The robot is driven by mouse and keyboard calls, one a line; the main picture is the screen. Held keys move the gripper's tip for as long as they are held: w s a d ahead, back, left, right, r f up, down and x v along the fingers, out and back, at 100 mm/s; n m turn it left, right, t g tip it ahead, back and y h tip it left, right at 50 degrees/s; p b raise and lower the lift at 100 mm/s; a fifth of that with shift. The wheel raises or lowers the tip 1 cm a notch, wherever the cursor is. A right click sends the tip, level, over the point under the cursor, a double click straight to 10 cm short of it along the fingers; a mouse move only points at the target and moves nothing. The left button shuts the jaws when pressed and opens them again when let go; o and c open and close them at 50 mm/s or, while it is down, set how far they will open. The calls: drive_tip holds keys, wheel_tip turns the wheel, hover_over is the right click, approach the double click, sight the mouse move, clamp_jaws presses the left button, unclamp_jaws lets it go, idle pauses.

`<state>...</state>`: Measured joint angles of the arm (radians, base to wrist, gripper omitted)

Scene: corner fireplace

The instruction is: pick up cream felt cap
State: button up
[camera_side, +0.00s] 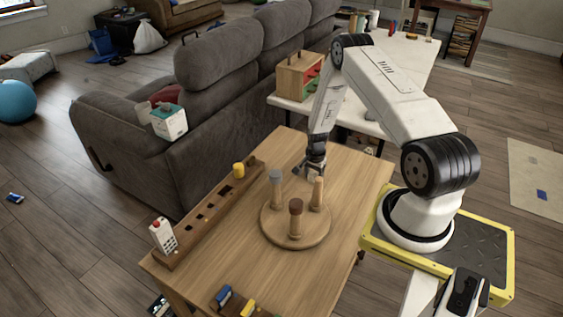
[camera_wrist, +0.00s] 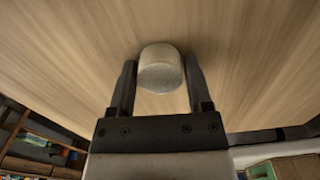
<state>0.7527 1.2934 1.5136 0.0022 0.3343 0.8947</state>
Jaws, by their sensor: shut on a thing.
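The cream felt cap (camera_wrist: 160,72), a pale rounded piece, sits between the two dark fingers of my gripper (camera_wrist: 160,64) in the wrist view. The fingers are shut on its sides, with wood grain behind it. In the side view my gripper (camera_side: 313,170) points down just behind a round wooden stand (camera_side: 275,235). The cap is too small or hidden to make out there, and I cannot tell its height above the table. The stand bears a grey-topped peg (camera_side: 276,188), a brown-topped peg (camera_side: 296,218) and a plain pale peg (camera_side: 318,195).
The wooden table (camera_side: 355,175) has free room right of the stand. A long slotted board (camera_side: 208,212) lies along its left side with a yellow cylinder (camera_side: 239,170). A white remote-like object (camera_side: 162,235) stands at the left corner. A grey sofa (camera_side: 215,105) is behind.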

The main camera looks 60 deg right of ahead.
drive_tip(key=shift+r, duration=0.2)
drive_tip(key=shift+r, duration=0.9)
drive_tip(key=s+a+r, duration=0.8)
drive_tip(key=s+r, duration=0.2)
drive_tip(key=s, duration=0.1)
drive_tip(key=shift+s+r, duration=0.25)
drive_tip(key=shift+r, duration=0.15)
